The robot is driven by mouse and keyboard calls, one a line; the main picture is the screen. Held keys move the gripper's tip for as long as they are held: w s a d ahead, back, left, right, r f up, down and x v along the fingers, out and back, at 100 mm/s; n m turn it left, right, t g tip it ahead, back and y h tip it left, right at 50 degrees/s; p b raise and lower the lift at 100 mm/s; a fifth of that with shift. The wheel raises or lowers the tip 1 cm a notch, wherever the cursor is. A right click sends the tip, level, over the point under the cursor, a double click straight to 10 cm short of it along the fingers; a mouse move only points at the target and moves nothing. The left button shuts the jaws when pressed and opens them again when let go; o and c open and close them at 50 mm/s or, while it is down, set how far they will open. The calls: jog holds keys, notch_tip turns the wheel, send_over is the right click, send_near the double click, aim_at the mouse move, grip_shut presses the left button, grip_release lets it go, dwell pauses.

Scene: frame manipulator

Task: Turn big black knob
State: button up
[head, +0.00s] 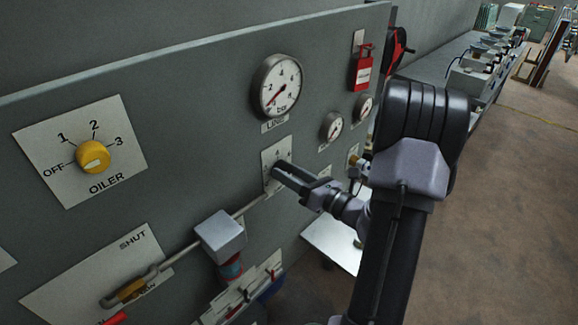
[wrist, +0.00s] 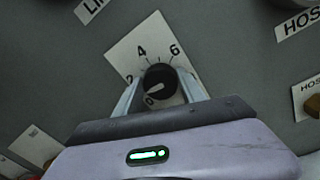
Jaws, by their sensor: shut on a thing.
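The big black knob (wrist: 160,82) sits on a white square dial plate (wrist: 124,52) with the marks 0, 2, 4 and 6 showing. Its white pointer mark is toward the 0. My gripper (wrist: 162,92) reaches the panel with one finger on each side of the knob and is shut on it. In the head view my gripper (head: 277,174) is at the dial plate (head: 276,154) below the large gauge. There the knob is hidden behind the gripper.
A round gauge (head: 278,86) marked bar is above. Left is a yellow OILER selector (head: 93,157). A lever with a grey block (head: 220,236) runs close below my gripper. Open floor lies right of the panel.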

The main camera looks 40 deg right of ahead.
jog(key=m+p, duration=0.6)
jog(key=m, duration=0.1)
jog(key=shift+m+h, duration=0.3)
jog(key=shift+m, duration=0.1)
jog(key=m+p, duration=0.3)
jog(key=shift+m, duration=0.4)
jog(key=m+p, duration=0.3)
jog(key=shift+f+m, duration=0.15)
jog(key=shift+m, duration=0.25)
jog(key=shift+a+f+m+h+p, duration=0.15)
jog(key=shift+m+p, duration=1)
jog(key=shift+m, duration=1.3)
jog(key=shift+f+m+h+p, duration=0.15)
jog(key=shift+m+p, duration=0.95)
jog(key=shift+m, duration=1.3)
jog(key=shift+a+m+h+p, duration=0.15)
jog(key=shift+m+p, duration=1)
jog(key=shift+m, duration=1.3)
jog(key=shift+d, duration=0.1)
jog(key=o, duration=1.4)
jog(key=shift+c, duration=0.2)
